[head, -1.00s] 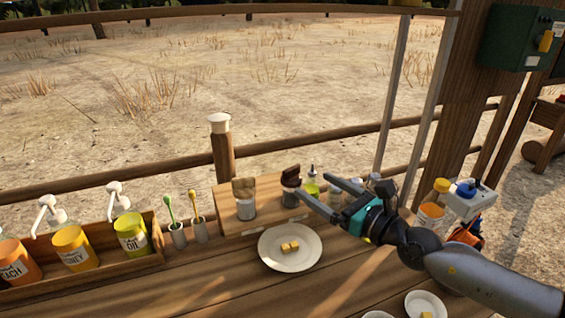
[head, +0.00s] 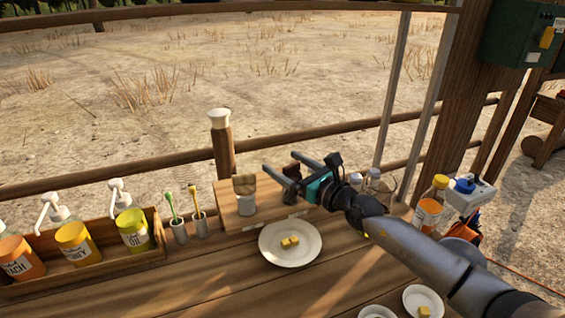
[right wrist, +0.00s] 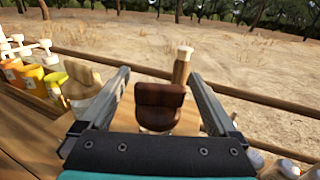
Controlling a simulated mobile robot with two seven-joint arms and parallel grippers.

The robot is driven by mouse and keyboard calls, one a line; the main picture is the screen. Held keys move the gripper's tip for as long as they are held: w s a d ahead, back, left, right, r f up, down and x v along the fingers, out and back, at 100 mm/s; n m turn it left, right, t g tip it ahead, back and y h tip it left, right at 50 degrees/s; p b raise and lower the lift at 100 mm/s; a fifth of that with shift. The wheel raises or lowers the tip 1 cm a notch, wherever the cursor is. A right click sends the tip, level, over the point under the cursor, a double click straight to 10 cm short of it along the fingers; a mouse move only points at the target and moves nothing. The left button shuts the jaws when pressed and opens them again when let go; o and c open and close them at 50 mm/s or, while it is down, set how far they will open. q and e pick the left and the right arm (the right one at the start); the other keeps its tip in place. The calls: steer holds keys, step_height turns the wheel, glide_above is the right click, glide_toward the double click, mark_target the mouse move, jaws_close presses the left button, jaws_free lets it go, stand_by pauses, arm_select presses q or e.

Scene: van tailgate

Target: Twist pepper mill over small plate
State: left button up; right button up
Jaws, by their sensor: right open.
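The dark brown wooden head of a mill, which I take as the pepper mill (right wrist: 159,104), shows between my right gripper's (right wrist: 158,74) open fingers in the right wrist view. No finger visibly touches it, and its lower body is mostly hidden. In the head view, the right gripper (head: 280,161) partly covers the brown mill (head: 291,172) at the back of the table. A round white plate (head: 290,258) with yellow cubes lies in front. Smaller white dishes (head: 411,305) sit at the lower right, one with a yellow cube. My left gripper is out of view.
A tan-topped mill (head: 245,186) stands left of the brown one. Further left are brush cups (head: 180,233) and a wooden box (head: 158,229) of pump bottles. An orange-labelled bottle (head: 430,208) stands right. A wooden rail (head: 115,179) runs behind.

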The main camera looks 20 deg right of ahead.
steer(key=shift+w+a, duration=0.2)
steer(key=shift+w, duration=0.5)
steer(key=shift+c, duration=0.3)
steer(key=c, duration=1.3)
steer(key=m+h+p, duration=0.1)
steer(key=p, duration=0.2)
steer(key=m+h+p, duration=0.1)
steer(key=h+p, duration=0.1)
steer(key=p, duration=0.1)
steer(key=m+h+p, duration=0.1)
steer(key=p, duration=0.3)
steer(key=shift+d+r+t+h, duration=0.2)
steer(key=shift+d+t+h, duration=0.15)
steer(key=shift+t+h, duration=0.05)
steer(key=shift+d+f+m+h+p, duration=0.15)
steer(key=shift+m+h+p, duration=0.65)
steer(key=shift+h+p, duration=0.4)
steer(key=shift+d+m+h+p, duration=0.2)
steer(key=shift+m+h+p, duration=0.4)
steer(key=shift+h, duration=0.3)
